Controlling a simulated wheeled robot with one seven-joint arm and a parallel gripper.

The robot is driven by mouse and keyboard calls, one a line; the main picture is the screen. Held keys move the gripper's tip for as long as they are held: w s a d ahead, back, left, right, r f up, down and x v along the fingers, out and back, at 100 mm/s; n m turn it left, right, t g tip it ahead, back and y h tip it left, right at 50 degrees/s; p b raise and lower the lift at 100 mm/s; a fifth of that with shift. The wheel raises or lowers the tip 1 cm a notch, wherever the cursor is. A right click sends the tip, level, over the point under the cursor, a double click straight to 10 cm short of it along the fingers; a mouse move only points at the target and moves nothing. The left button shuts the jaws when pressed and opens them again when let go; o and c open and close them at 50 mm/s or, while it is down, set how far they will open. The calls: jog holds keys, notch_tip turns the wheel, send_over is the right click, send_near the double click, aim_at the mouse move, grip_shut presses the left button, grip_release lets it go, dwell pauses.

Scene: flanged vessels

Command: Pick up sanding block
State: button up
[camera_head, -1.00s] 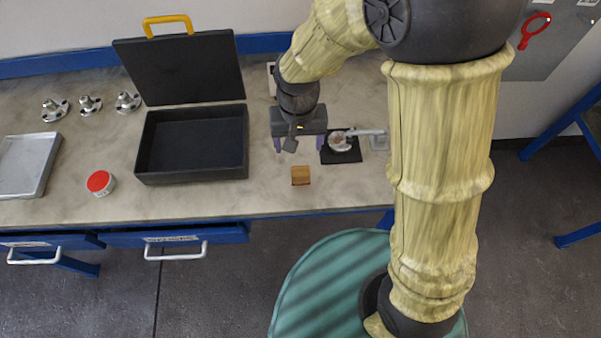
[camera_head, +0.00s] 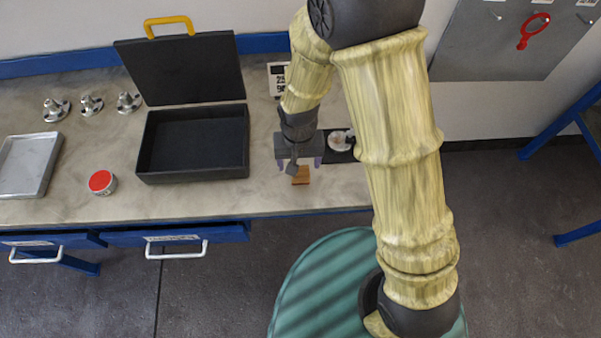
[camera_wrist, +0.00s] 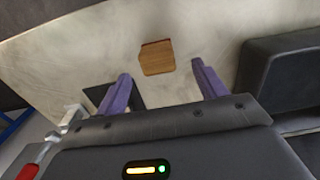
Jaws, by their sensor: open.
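The sanding block (camera_head: 301,175) is a small brown wooden block on the bench near its front edge. In the head view my gripper (camera_head: 299,165) is above it and hides part of it. In the wrist view the block (camera_wrist: 157,57) lies beyond the fingertips, roughly between the lines of the two purple fingers. My gripper (camera_wrist: 163,78) is open and holds nothing. I cannot tell how high the fingertips are above the bench.
An open black case (camera_head: 150,165) stands left of the block, its lid up. A dark plate with a round metal part (camera_head: 337,141) is close behind, to the right. A red-lidded tin (camera_head: 102,182), a metal tray (camera_head: 50,160) and flanged fittings (camera_head: 91,104) are farther left.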

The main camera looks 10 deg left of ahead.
aim_at(301, 170)
jog(key=shift+d+f+p, duration=0.15)
jog(key=shift+f+p, duration=0.4)
jog(key=shift+f, duration=1.95)
jog(key=c, duration=1.1)
jog(key=shift+r, duration=0.1)
notch_tip(301, 170, up, 10)
jog(key=shift+f+b, duration=0.1)
jog(key=shift+b, duration=0.45)
